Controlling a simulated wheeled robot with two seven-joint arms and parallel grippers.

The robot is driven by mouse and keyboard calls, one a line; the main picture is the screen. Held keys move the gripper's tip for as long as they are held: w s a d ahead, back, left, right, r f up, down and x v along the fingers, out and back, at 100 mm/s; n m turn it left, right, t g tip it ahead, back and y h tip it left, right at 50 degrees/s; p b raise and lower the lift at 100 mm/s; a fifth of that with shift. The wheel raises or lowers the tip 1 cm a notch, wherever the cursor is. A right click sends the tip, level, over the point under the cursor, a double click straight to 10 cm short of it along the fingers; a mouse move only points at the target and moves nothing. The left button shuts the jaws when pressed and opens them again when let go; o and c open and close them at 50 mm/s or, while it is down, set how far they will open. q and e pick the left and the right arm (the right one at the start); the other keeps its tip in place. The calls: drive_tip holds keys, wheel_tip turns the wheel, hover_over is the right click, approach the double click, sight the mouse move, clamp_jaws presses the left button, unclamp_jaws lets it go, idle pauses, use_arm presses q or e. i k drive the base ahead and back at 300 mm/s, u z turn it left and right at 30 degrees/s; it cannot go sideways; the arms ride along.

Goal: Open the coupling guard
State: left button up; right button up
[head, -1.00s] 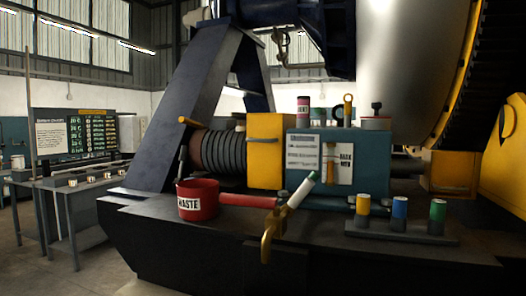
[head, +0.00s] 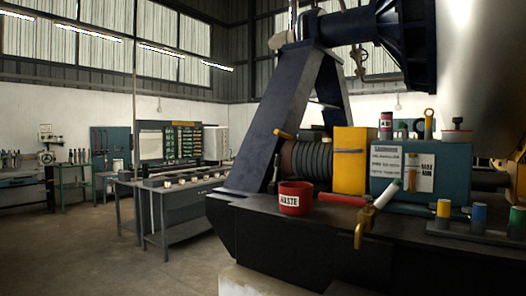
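Neither of my grippers shows in the head view.
A red waste cup (head: 295,198) sits on the near ledge of the base (head: 300,240). A brass fitting with a white lever (head: 365,220) sticks out over the ledge's front. Coloured cylinders (head: 479,217) stand at right. Grey benches (head: 185,205) are left; open floor (head: 110,255) lies in front.

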sight(352, 144)
drive_tip(key=u, duration=1.25)
drive_tip(key=i, duration=1.45)
drive_tip(key=z, duration=0.55)
